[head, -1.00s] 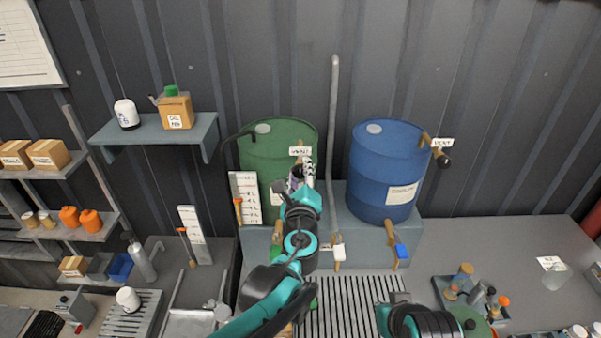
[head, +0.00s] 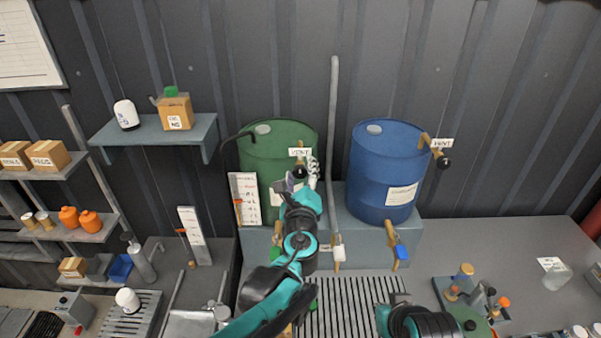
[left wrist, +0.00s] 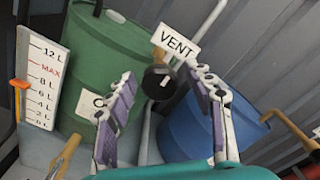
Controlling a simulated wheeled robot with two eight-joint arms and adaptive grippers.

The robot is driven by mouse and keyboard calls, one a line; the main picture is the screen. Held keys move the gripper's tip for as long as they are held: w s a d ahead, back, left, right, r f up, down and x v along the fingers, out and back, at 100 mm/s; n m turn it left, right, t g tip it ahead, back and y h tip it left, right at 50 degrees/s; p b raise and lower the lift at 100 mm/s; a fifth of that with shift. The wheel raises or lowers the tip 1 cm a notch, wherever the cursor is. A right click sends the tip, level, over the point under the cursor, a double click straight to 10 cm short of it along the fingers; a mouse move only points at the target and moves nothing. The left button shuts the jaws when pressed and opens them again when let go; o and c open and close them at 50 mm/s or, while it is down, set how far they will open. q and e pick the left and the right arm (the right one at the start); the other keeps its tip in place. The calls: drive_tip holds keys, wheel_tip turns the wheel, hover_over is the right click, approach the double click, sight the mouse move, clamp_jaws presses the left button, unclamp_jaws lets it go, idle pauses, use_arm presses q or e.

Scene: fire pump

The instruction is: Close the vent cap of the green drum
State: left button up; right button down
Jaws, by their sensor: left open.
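The green drum (head: 265,155) stands against the wall, with a white VENT tag (head: 300,152) near its upper right edge. Its black round vent cap (head: 300,172) hangs just below the tag. In the left wrist view the cap (left wrist: 158,84) shows between the finger pads, beyond the fingertips. My left gripper (head: 300,178) is open and empty, with one finger on each side of the cap; contact cannot be told. Its fingers also show in the left wrist view (left wrist: 165,85). Part of my right arm shows at the bottom of the head view; its fingers are not visible.
A blue drum (head: 382,180) with its own vent stands to the right, past a grey vertical pipe (head: 333,130). A white level scale (head: 244,198) stands at the green drum's left front. A slatted grate (head: 350,305) lies below.

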use_arm(q)
drive_tip(key=s, duration=1.2)
